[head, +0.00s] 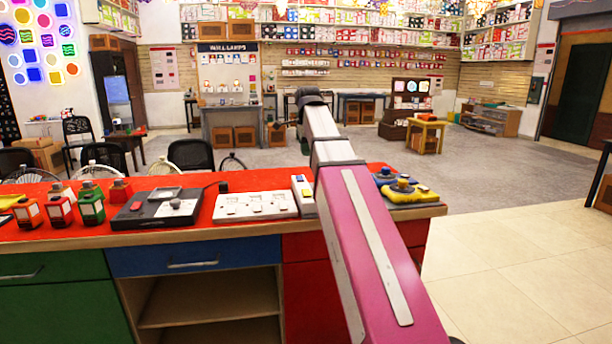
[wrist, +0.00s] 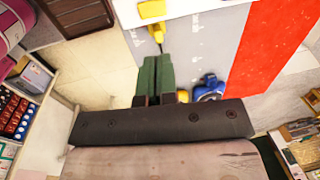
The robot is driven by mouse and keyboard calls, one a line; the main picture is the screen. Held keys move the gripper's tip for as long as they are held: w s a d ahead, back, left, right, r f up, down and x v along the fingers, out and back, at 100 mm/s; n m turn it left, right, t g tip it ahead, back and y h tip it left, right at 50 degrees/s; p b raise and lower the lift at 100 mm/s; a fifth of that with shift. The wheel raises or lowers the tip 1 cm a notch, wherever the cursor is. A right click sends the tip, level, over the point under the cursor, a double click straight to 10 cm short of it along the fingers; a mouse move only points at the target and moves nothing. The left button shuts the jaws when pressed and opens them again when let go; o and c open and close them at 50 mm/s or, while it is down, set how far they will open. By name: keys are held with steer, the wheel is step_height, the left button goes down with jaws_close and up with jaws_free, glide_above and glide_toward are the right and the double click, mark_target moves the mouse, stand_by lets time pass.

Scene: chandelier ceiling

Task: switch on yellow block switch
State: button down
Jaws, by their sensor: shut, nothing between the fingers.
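I cannot make out the fingers in the head view.
A blue knob-like piece (wrist: 208,92) is right of the fingers. A white socket panel (head: 255,206), a dark box (head: 160,207) and several small red and green units stand on the red countertop (head: 240,181). Open floor (head: 510,260) lies to the right.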

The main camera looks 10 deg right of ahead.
mark_target(306, 192)
steer(key=f, duration=0.4)
steer(key=w+f, duration=0.1)
steer(key=f, duration=0.4)
steer(key=w+f, duration=0.1)
steer(key=f, duration=0.3)
steer(key=shift+f, duration=0.3)
steer(key=shift+f, duration=0.2)
steer(key=shift+s+r, duration=0.15)
steer(key=shift+s, duration=0.65)
steer(key=shift+r, duration=0.1)
step_height(306, 192, up, 11)
steer(key=s, duration=0.1)
steer(key=shift+s+f, duration=0.2)
